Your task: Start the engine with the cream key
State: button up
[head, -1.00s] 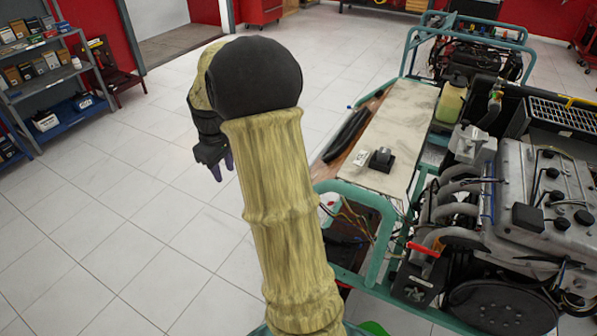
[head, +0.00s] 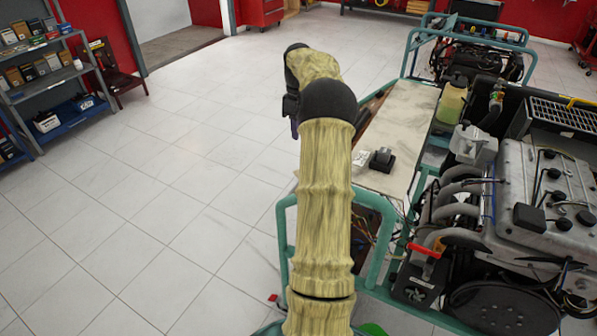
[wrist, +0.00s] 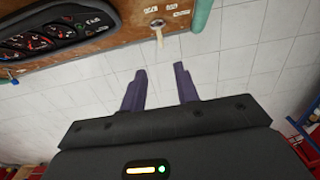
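The cream key (wrist: 158,31) sticks out of the brown instrument panel (wrist: 110,38) near its lower edge in the wrist view, below small white labels. My gripper (wrist: 160,72) is open, with its two purple fingers apart and nothing between them. The key stands beyond the fingertips, roughly in line with the gap, and is not touched. In the head view my gripper is mostly hidden behind my arm, beside the engine trainer's table top (head: 400,135). The key cannot be made out there. The engine (head: 540,200) stands on the right.
A dark gauge cluster (wrist: 40,32) sits left of the key on the panel. A green frame tube (wrist: 202,14) runs close to the key's right. A small black box (head: 381,160) lies on the table top. The tiled floor (head: 170,190) left of the trainer is clear.

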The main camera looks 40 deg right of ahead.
notch_tip(320, 180, down, 17)
jog(key=shift+w+f+p, duration=0.1)
jog(key=shift+f+p, duration=0.1)
jog(key=shift+p, duration=0.45)
grip_shut()
